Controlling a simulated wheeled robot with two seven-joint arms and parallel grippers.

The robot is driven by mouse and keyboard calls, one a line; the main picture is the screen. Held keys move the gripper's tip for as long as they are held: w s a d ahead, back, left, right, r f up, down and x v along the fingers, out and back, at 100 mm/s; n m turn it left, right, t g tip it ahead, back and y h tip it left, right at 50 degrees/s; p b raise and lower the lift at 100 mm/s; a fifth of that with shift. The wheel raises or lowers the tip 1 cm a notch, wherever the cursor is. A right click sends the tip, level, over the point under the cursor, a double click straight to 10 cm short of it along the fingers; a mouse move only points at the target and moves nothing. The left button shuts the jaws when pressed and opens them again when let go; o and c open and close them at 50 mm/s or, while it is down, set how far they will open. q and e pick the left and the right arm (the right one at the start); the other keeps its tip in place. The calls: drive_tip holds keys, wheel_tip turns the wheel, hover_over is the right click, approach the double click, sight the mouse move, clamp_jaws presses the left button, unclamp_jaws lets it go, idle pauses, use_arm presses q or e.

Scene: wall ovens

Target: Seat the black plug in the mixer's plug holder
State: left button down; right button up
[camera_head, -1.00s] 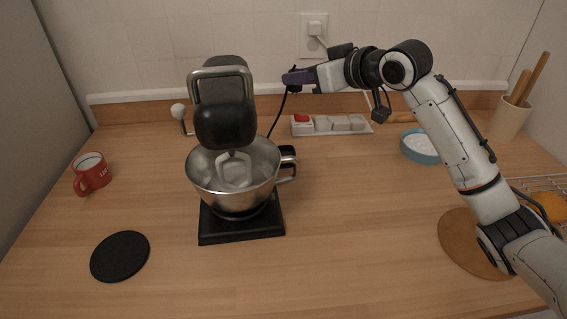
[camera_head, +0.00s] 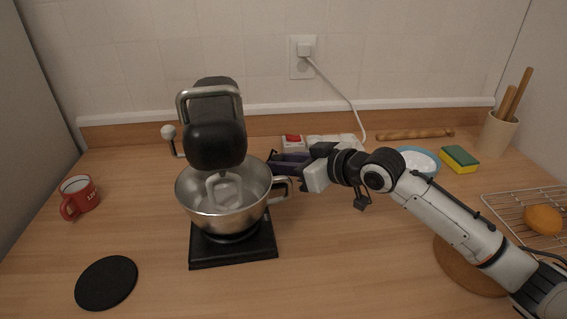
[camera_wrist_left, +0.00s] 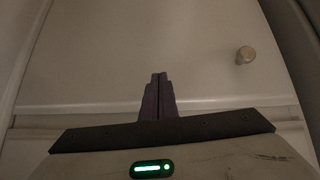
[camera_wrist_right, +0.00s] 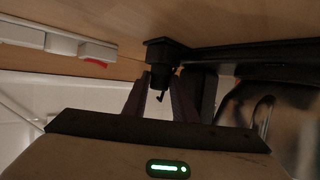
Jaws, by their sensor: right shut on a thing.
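The black stand mixer (camera_head: 215,143) with its steel bowl stands left of centre in the head view. My right gripper (camera_head: 277,161) is just right of the bowl, low behind its handle. In the right wrist view my right gripper (camera_wrist_right: 160,88) is shut on the black plug (camera_wrist_right: 160,78), which sits between its fingers. A wider black block (camera_wrist_right: 166,46), apparently the plug holder, adjoins the plug's far end; I cannot tell how deep the plug sits. The holder is hidden in the head view. My left gripper (camera_wrist_left: 158,85) is shut and empty, outside the head view.
A blue bowl (camera_head: 418,160), sponge (camera_head: 459,158) and wire rack (camera_head: 520,205) are at right. A red mug (camera_head: 79,197) and black coaster (camera_head: 106,283) are at left.

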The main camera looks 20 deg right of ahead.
drive_tip(key=shift+f, duration=0.15)
drive_tip(key=o, duration=1.1)
drive_tip(key=shift+c, duration=0.2)
drive_tip(key=shift+s+d+r, duration=0.1)
drive_tip(key=shift+r, duration=0.1)
drive_tip(key=v, duration=1.1)
drive_tip(key=shift+s+b, duration=0.3)
drive_tip(key=shift+b, duration=0.15)
drive_tip(key=shift+d+r, duration=0.1)
drive_tip(key=shift+d, duration=0.05)
